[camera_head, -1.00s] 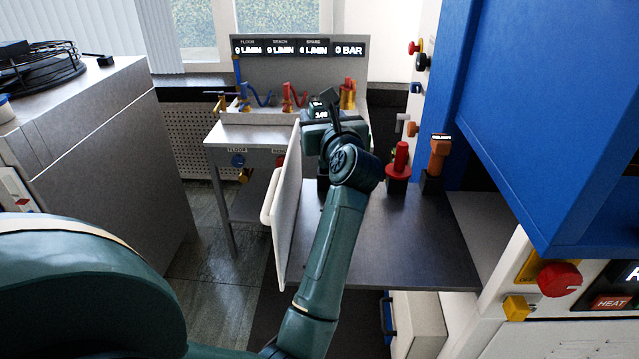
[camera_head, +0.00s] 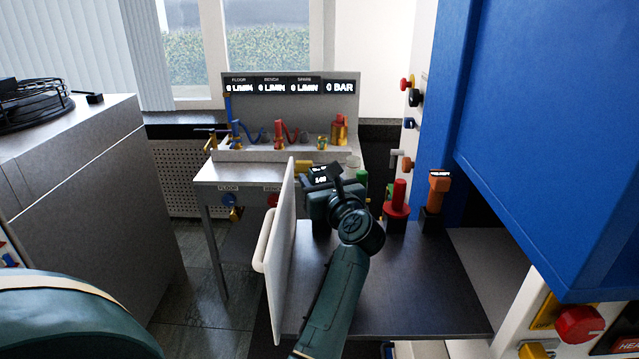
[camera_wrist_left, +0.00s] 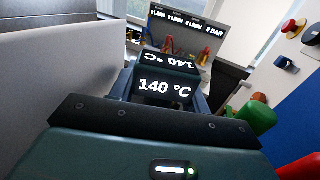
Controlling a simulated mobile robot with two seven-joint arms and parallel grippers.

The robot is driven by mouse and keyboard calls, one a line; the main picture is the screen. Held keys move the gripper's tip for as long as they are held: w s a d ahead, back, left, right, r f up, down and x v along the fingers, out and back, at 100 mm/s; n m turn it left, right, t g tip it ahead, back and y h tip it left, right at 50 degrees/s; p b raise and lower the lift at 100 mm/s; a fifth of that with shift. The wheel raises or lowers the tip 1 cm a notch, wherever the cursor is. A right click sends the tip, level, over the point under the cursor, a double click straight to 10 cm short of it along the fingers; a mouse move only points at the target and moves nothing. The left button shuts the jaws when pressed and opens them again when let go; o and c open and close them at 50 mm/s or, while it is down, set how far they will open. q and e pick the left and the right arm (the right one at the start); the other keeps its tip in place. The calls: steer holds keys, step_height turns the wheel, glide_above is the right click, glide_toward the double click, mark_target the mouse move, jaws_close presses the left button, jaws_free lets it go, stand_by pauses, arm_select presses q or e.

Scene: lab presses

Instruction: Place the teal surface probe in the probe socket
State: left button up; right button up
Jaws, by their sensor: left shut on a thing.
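My left gripper (camera_head: 325,182) is over the far left part of a dark shelf, beside an upright white panel. It is shut on a small dark device, which I take to be the teal surface probe (camera_head: 320,171); its lit screen reads 140 °C in the left wrist view (camera_wrist_left: 165,88). Its lower end is hidden by the gripper. I cannot make out the probe socket or whether the probe touches anything below. My right gripper is not in view.
A red-handled tool (camera_head: 398,198) and an orange tool with a screen (camera_head: 438,188) stand upright right of the gripper. A green rounded thing (camera_wrist_left: 256,118) is close on the right. The white panel (camera_head: 282,245) borders the dark shelf (camera_head: 410,285), whose front is clear.

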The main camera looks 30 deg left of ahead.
arm_select(q)
steer(key=shift+f, duration=0.2)
steer(key=shift+f, duration=0.25)
steer(key=o, duration=0.8)
steer(key=shift+r, duration=0.1)
